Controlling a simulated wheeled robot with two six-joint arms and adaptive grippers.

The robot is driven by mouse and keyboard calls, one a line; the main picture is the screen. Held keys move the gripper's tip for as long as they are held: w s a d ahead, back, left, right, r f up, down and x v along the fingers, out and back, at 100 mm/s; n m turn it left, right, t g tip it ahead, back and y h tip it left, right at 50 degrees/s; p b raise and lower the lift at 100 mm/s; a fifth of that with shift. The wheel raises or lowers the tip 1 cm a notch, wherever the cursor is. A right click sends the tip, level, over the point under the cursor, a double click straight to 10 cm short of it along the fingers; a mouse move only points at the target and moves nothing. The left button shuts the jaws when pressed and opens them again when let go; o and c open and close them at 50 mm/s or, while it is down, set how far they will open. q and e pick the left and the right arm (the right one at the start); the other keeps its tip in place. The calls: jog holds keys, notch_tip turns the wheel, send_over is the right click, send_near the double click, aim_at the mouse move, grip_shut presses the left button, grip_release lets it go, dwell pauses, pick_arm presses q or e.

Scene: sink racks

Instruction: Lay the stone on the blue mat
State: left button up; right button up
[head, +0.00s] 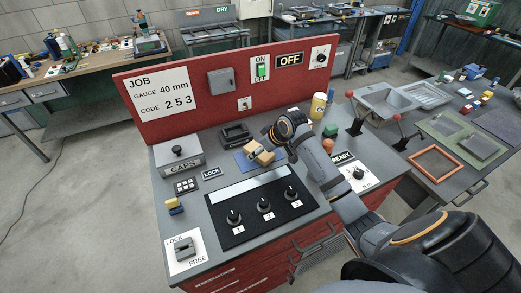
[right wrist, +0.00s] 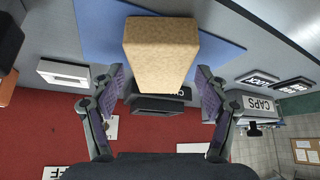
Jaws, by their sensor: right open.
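The stone is a tan, speckled block (head: 264,158) at the blue mat (head: 242,162) on the grey worktop. In the right wrist view the stone (right wrist: 160,50) shows large against the blue mat (right wrist: 95,28), with mat visible on both sides of it. My right gripper (head: 269,149) is at the stone and hides part of it in the head view. In the right wrist view its two fingers (right wrist: 159,95) are spread wide, with a gap between each finger and the stone. The stone's underside is hidden. My left gripper is not in view.
A dark holder (head: 235,135) stands behind the mat. A grey CAPS box (head: 178,157) is to the left, and a black knob panel (head: 262,208) in front. A yellow jar (head: 318,105) and green and orange pieces stand to the right. The red back panel (head: 215,115) rises behind.

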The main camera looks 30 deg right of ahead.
jog(key=shift+s+d+r, duration=0.1)
jog(key=shift+r, duration=0.25)
jog(key=b+v, duration=0.1)
jog(key=v, duration=1)
jog(key=shift+r, duration=0.3)
jog(key=shift+s, duration=0.15)
